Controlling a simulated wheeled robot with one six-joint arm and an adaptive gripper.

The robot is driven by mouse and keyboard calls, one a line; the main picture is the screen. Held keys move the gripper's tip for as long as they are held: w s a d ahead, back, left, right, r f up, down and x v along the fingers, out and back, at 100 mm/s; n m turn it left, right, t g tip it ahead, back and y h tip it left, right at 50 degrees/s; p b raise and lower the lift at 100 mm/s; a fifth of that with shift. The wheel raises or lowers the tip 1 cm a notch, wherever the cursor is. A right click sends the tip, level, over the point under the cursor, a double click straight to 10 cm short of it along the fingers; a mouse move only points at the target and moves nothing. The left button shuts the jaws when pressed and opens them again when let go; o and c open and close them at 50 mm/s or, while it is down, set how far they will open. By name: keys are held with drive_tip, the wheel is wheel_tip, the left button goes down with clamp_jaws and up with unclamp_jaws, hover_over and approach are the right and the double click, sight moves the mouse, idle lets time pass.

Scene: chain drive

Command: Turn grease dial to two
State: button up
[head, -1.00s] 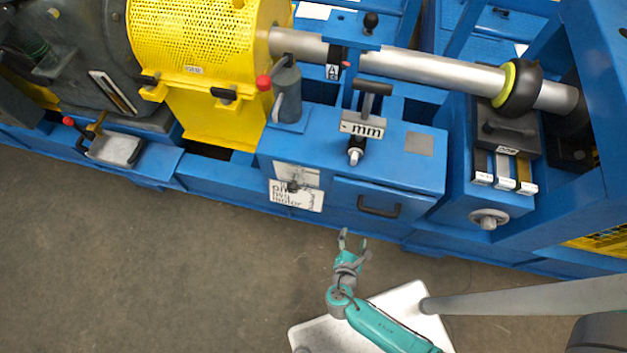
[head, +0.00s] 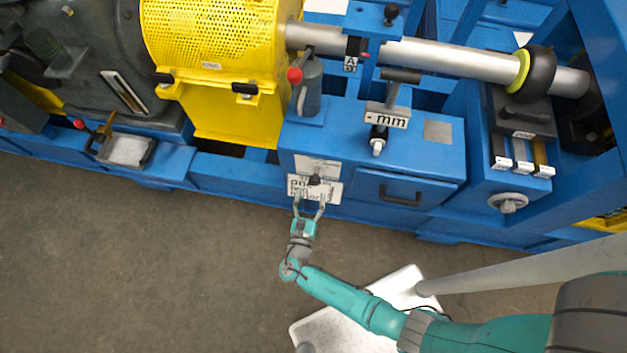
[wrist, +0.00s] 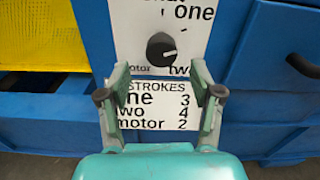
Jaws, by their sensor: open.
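The grease dial is a small black knob (wrist: 161,47) with a white pointer line, on a white plate (wrist: 190,30). The plate's visible labels include "one" at upper right, "two" at lower right and "motor" at lower left. The pointer line runs toward the lower right, near "two". The knob also shows in the head view (head: 314,181). My gripper (wrist: 159,85) is open and empty, its fingers spread below the knob and apart from it. In the head view my gripper (head: 310,208) is just in front of the panel.
A "STROKES" card (wrist: 152,110) sits below the dial plate, between my fingers in the wrist view. A drawer with a black handle (head: 401,194) is to the right. A grey cylinder (head: 309,90) with a red-knobbed lever stands above on the blue frame.

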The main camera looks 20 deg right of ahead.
sight(314, 184)
drive_tip(key=shift+x, duration=3.1)
drive_tip(key=shift+d, duration=0.1)
drive_tip(key=c, duration=1.1)
